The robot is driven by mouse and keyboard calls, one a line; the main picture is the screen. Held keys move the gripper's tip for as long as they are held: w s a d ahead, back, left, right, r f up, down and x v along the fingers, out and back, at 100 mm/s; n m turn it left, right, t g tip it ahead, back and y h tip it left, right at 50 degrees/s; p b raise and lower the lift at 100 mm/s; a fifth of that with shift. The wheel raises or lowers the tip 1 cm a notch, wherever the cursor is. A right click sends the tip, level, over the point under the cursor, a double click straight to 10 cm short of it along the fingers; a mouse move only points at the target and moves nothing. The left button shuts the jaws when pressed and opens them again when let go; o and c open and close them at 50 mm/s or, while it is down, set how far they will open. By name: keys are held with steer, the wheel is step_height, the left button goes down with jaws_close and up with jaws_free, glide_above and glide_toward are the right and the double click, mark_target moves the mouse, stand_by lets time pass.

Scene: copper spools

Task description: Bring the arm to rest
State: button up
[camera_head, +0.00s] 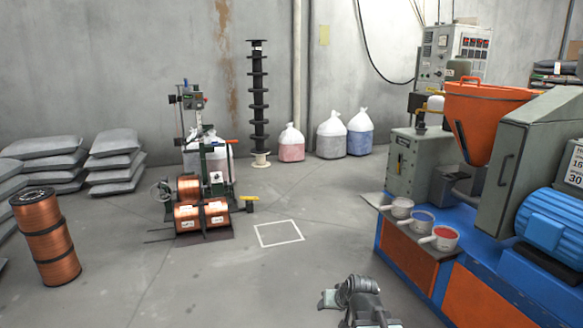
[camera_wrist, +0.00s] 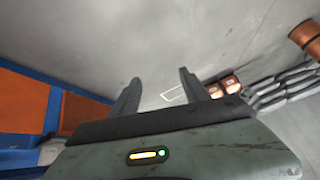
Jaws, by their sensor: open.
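My gripper (camera_head: 327,299) shows at the bottom of the head view, at the end of my grey arm, above the bare floor. In the wrist view my gripper (camera_wrist: 160,85) has its two dark fingers apart, with nothing between them but floor and part of a white outline. The gripper is open and empty. It is apart from everything around it. Most of my arm lies below the lower edge of the head view.
A blue and orange machine (camera_head: 405,258) with several cups on its ledge stands close at right. A white floor square (camera_head: 279,233) lies ahead. Copper spools (camera_head: 202,217) on a stand and a copper spool stack (camera_head: 45,237) are at left. Floor between is clear.

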steer(key=s+d+f+g+h+p, duration=0.1)
steer(key=s+d+g, duration=0.15)
steer(key=s, duration=0.45)
steer(key=s+d+f+g+h+p, duration=0.1)
steer(key=s+d+f+g, duration=0.1)
steer(key=s+g, duration=0.35)
step_height(320, 180, up, 31)
steer(key=s+t+p, duration=0.1)
steer(key=p, duration=2.9)
steer(key=shift+a, duration=0.2)
steer(key=shift+s+f, duration=0.1)
